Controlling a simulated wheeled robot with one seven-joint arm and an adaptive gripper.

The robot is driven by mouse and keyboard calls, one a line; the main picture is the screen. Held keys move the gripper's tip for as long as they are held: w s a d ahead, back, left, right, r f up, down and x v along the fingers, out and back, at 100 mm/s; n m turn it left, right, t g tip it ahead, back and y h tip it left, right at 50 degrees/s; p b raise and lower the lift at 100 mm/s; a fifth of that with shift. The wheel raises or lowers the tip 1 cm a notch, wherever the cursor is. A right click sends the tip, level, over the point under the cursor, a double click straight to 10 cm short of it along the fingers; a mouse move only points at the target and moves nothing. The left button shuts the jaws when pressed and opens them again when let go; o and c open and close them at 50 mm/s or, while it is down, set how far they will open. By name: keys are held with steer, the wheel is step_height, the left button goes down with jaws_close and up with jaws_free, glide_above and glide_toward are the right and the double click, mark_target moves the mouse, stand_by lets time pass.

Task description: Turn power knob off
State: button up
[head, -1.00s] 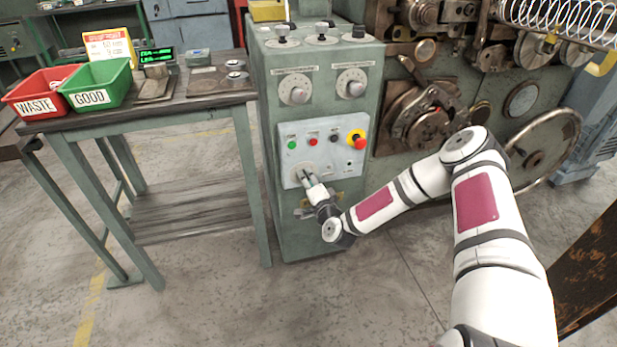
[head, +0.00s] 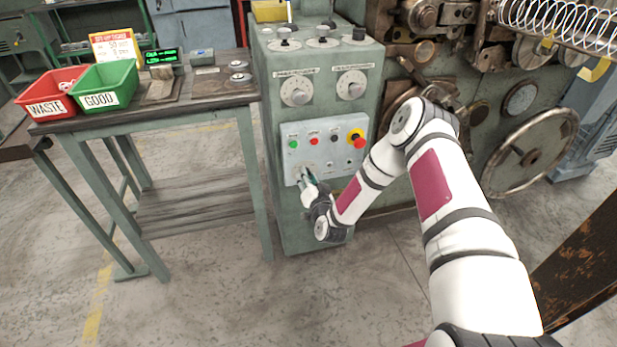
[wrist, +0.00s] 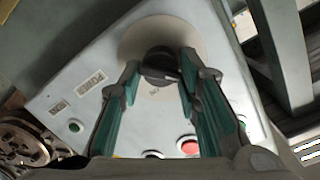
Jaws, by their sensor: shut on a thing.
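The power knob (wrist: 160,64) is a dark round knob on a pale round dial plate on the grey control panel (head: 313,154). In the wrist view my gripper (wrist: 160,72) has its two green-padded fingers on either side of the knob, shut on it. In the head view my gripper (head: 306,178) is at the lower left of the panel and hides most of the knob. The knob's exact pointer direction is hard to read.
Above the knob are a green button (head: 293,144), a red button (head: 314,141) and a red emergency stop (head: 358,141) on yellow. Two dial knobs sit higher on the green cabinet (head: 325,110). A table (head: 190,112) with red and green bins stands left. A handwheel (head: 515,155) is at right.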

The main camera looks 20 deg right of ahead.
steer(key=shift+w+a+r, duration=0.1)
steer(key=shift+r, duration=0.05)
stand_by(0.3)
steer(key=o, duration=1.1)
steer(key=s, duration=0.8)
steer(key=s+r, duration=0.1)
steer(key=s, duration=0.3)
steer(key=shift+r, duration=0.1)
